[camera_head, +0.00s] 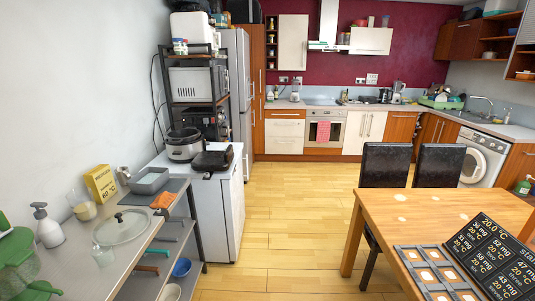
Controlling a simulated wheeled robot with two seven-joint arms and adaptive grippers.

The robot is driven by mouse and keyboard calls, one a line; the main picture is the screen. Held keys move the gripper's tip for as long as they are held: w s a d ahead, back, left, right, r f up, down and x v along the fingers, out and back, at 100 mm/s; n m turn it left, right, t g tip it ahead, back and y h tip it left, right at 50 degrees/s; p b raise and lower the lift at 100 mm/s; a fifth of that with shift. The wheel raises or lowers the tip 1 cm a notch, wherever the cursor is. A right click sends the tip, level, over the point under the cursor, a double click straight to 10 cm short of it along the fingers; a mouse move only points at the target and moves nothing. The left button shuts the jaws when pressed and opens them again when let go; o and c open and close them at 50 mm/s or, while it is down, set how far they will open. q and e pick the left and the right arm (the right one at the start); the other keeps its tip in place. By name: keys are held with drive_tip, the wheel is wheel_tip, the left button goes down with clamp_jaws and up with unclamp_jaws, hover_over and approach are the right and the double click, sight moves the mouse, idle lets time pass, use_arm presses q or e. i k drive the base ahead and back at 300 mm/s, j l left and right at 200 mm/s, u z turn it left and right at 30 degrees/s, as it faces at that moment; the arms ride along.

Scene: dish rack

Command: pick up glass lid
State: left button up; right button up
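The glass lid (122,227) is round and clear with a pale rim and a small dark knob on top. It lies knob up on the grey counter (75,275) at the left, near the counter's front edge. Neither of my grippers is in view.
Green items (18,262) fill the near left corner. A wooden table (410,220) stands right; the floor between is clear.

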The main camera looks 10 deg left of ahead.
sight(119, 227)
drive_tip(key=i+u, duration=0.15)
drive_tip(key=i, duration=0.65)
drive_tip(key=i+l+u, duration=0.1)
drive_tip(key=i, duration=0.7)
drive_tip(key=i+u, duration=0.45)
drive_tip(key=i+l+u, duration=0.2)
drive_tip(key=i+u, duration=0.3)
drive_tip(key=i+l+u, duration=0.45)
drive_tip(key=u, duration=1.9)
